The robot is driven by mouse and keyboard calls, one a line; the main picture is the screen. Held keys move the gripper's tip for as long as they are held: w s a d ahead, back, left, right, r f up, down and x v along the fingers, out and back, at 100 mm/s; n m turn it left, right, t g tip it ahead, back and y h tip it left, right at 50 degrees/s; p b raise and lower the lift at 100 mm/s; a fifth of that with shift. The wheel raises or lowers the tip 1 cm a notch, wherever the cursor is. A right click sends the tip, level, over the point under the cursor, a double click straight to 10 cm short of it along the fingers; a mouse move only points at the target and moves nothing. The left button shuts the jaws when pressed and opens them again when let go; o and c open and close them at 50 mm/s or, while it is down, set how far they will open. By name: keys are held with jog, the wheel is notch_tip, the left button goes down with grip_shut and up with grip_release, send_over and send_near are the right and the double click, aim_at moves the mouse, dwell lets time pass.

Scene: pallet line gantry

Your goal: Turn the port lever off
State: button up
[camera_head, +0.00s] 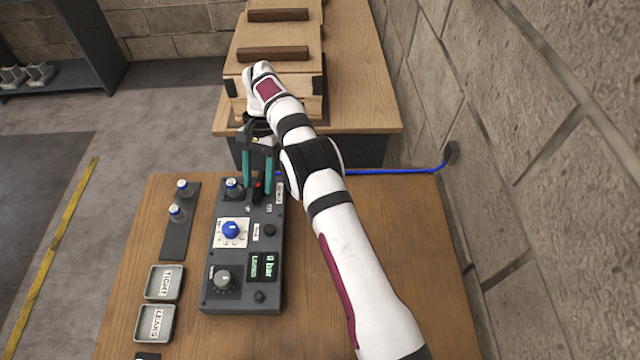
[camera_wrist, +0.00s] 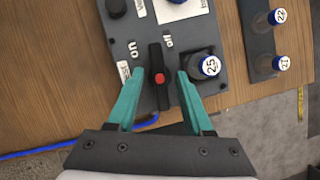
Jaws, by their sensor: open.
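The port lever (camera_wrist: 156,92) is a black bar with a red centre on the grey control panel (camera_wrist: 206,25). In the wrist view it stands nearly along the picture's height, its far end between the "on" and "off" marks. In the head view the lever (camera_head: 258,192) is at the panel's far end, partly hidden. My gripper (camera_wrist: 160,75) has teal fingers, open, one on each side of the lever with a gap to each. My gripper (camera_head: 257,184) also shows over the panel in the head view. I cannot tell whether the fingertips touch the panel.
A blue-capped vial marked 25 (camera_wrist: 205,65) stands close beside the right finger. Two more vials (camera_wrist: 270,64) stand in a dark rack. The panel also carries a blue knob (camera_head: 230,230) and a grey dial (camera_head: 222,280). Two trays (camera_head: 155,323) lie left; the table's right side is clear.

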jog(key=m+y, duration=0.1)
jog(key=m, duration=0.2)
jog(key=m+t+y, duration=0.1)
jog(key=m, duration=0.2)
jog(key=shift+s+d+r+t, duration=0.15)
jog(key=shift+d+t, duration=0.05)
jog(key=shift+t, duration=0.1)
jog(key=m+t, duration=0.1)
jog(key=m, duration=0.4)
jog(key=shift+s+t+y, duration=0.15)
jog(key=shift+t+y, duration=0.25)
jog(key=m+t, duration=0.1)
jog(key=m, duration=0.2)
jog(key=shift+s, duration=0.1)
jog(key=v, duration=1.6)
jog(key=s+d+r+n, duration=0.2)
jog(key=s+d+n, duration=0.1)
jog(key=s, duration=0.5)
jog(key=s+d+r+n+h, duration=0.1)
jog(key=s+d+r+n, duration=0.1)
jog(key=s+d, duration=0.3)
jog(key=s+n, duration=0.1)
jog(key=s, duration=0.2)
jog(key=shift+s+r+n, duration=0.15)
jog(key=shift+r+n, duration=0.2)
jog(key=shift+n, duration=0.05)
jog(key=shift+d, duration=0.1)
